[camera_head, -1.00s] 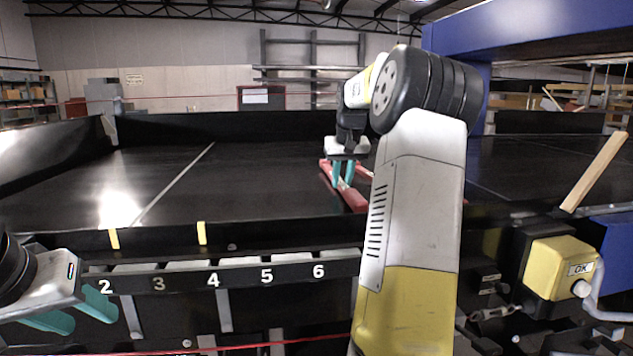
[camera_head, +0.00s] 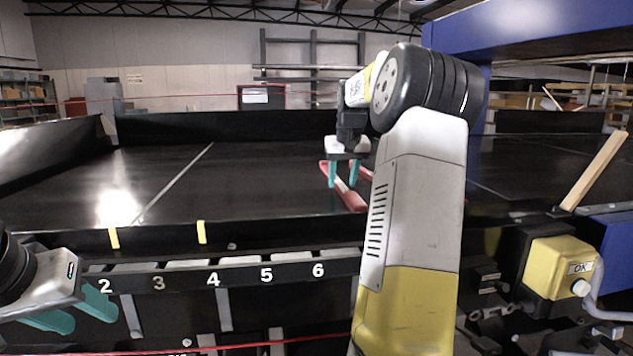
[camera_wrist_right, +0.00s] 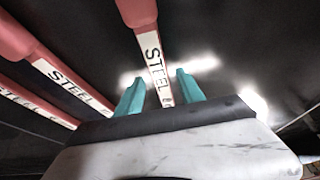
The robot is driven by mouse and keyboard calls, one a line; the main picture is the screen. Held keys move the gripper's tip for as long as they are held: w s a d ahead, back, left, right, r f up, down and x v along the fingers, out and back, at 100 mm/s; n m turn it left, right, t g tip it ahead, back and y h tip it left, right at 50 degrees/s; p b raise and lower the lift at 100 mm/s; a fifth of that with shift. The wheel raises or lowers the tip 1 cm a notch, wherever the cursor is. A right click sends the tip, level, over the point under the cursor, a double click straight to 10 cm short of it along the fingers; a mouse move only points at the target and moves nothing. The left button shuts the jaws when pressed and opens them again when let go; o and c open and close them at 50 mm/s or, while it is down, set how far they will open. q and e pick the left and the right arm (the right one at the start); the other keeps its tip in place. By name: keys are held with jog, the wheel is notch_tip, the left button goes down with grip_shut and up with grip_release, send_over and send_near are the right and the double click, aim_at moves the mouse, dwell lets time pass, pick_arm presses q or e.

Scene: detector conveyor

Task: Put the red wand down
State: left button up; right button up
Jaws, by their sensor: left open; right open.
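A red wand (camera_head: 351,199) with a white STEEL label lies on the black conveyor belt, partly hidden by my right arm. My right gripper (camera_head: 343,182) is open above its near part. In the right wrist view the wand (camera_wrist_right: 138,12) runs between the two spread teal fingertips (camera_wrist_right: 158,88), with a gap on each side. More red lengths labelled STEEL (camera_wrist_right: 72,88) lie to its left there. Part of another red piece (camera_head: 365,173) shows behind my right arm in the head view. My left gripper (camera_head: 72,309) is open and empty at the lower left.
The black belt (camera_head: 250,180) is clear to the left of the wand. A numbered rail (camera_head: 240,276) with slots runs along its near edge. A yellow OK button box (camera_head: 557,270) and a wooden stick (camera_head: 596,170) are at the right, near a blue frame (camera_head: 540,32).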

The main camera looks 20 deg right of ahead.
jog(key=v, duration=1.1)
jog(key=shift+s, duration=0.2)
jog(key=shift+o, duration=0.2)
jog(key=shift+a+r, duration=0.1)
dwell(0.3)
